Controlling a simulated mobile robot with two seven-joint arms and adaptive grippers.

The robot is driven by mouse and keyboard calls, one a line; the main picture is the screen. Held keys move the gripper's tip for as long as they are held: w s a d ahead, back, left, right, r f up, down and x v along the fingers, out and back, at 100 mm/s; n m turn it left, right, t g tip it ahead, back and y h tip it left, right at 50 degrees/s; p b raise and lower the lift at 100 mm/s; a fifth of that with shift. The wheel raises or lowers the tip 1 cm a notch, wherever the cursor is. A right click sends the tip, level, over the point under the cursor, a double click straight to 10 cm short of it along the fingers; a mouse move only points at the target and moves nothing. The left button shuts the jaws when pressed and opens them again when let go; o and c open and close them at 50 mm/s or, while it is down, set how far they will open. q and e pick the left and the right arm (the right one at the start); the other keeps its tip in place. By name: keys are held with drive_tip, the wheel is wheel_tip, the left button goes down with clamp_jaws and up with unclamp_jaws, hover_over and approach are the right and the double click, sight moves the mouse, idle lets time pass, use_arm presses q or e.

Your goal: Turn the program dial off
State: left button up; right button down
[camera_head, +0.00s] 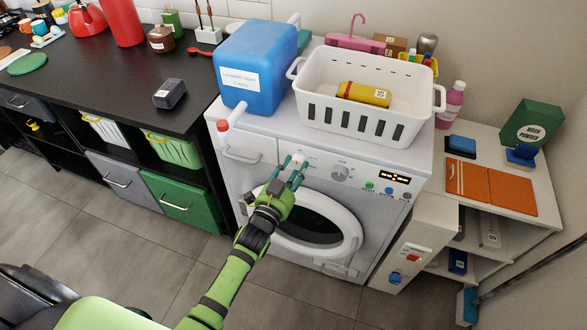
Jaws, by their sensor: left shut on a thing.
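The white washing machine (260,131) stands in the middle of the view, with its round door (349,226) shut on the front. My left gripper (295,163) is at the left part of its control panel, its teal fingers shut on a pale round knob, the program dial (298,157). The fingers hide much of this dial, and its pointer and markings cannot be read. A second, silver-grey knob (340,173) sits on the panel just right of the gripper, untouched. A small lit display (395,180) is farther right. My right gripper is not in view.
On the machine stand a blue laundry box (254,70) and a white basket (355,117) holding a yellow packet (364,94). Coloured buttons (370,186) sit below the display. A dark counter (110,70) is at left, a low white shelf (500,158) at right. The floor in front is clear.

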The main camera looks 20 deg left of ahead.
use_arm(q)
drive_tip(key=shift+r, duration=0.1)
drive_tip(key=o, duration=1.2)
drive_tip(key=shift+c, duration=0.2)
drive_tip(key=shift+s, duration=0.1)
drive_tip(key=shift+s, duration=0.35)
drive_tip(key=s+a, duration=0.1)
drive_tip(key=s, duration=1)
drive_tip(key=shift+a, duration=0.15)
